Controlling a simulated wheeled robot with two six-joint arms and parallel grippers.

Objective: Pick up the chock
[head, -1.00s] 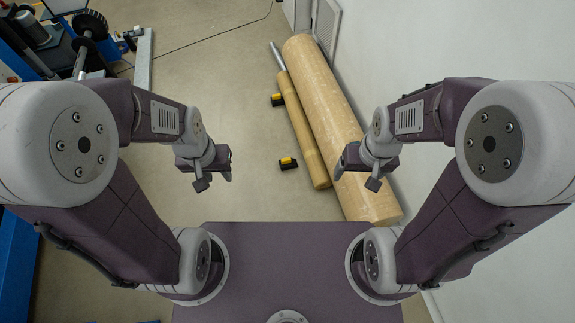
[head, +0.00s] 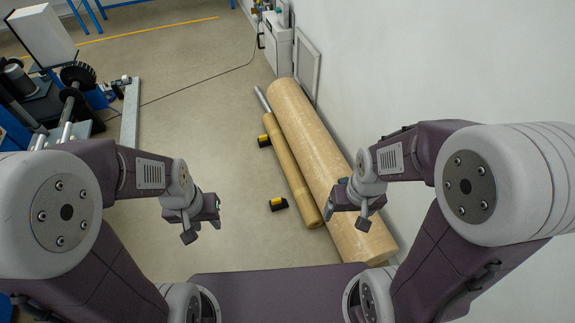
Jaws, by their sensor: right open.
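Two small black and yellow chocks lie on the floor left of the thin roll. The nearer chock (head: 278,204) is apart from the roll, and the farther chock (head: 264,141) is close to the roll's upper part. My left gripper (head: 204,222) hangs in the air, left of the nearer chock in the picture, and holds nothing that I can see. Whether its jaws are open is too small to tell. My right gripper (head: 348,212) is open and empty, in front of the large roll in the picture, to the right of both chocks.
A thin tan roll (head: 290,168) on a metal core lies along a large tan roll (head: 325,165), beside the white wall (head: 450,60). A winding machine (head: 70,100) stands at left. A cable crosses the floor. Floor (head: 190,120) left of the chocks is clear.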

